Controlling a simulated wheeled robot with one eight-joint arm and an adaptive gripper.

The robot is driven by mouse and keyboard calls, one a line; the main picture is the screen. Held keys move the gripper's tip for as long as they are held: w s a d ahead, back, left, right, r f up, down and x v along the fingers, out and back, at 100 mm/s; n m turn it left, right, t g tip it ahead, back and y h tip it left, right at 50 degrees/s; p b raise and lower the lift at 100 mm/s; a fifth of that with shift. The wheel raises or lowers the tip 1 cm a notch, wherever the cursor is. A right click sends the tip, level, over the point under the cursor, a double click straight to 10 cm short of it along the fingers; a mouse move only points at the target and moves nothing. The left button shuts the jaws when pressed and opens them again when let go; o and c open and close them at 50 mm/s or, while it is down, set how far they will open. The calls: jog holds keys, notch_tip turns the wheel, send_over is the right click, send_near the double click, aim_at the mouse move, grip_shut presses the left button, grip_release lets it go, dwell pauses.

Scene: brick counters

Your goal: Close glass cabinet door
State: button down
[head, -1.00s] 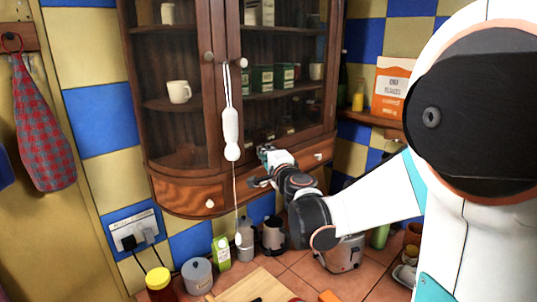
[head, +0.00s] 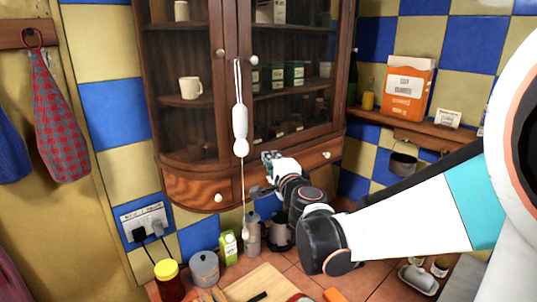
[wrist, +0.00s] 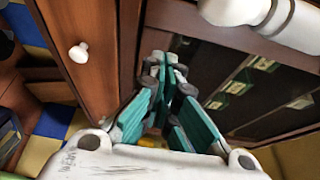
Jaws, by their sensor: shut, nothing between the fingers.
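The wooden glass cabinet (head: 237,178) hangs on the tiled wall. Its left glass door (head: 217,90) and right glass door (head: 248,110) meet near the middle, each with a white knob. Both look shut or nearly so; I cannot tell if a small gap remains. My gripper (head: 266,172) is in front of the lower right door, close to the drawer row, with its fingers together and empty. In the wrist view my gripper (wrist: 164,75) has its teal fingers close to the wooden frame and dark glass; contact is unclear.
An orange box (head: 407,90) stands on the right shelf.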

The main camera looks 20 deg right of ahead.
jog(key=s+a+f+n+g+y+b, duration=0.55)
jog(key=s+a+f+n+b, duration=0.35)
jog(key=s+a+f+n, duration=0.55)
jog(key=s+d+f+n+g+h+b, duration=0.2)
jog(key=s+f+n+g+b, duration=0.3)
jog(key=s+f, duration=0.7)
jog(key=s+h, duration=0.1)
jog(key=s, duration=0.1)
jog(key=shift+s+d+f+b, duration=0.15)
jog(key=shift+s+d+b, duration=0.15)
jog(key=shift+d+b, duration=0.05)
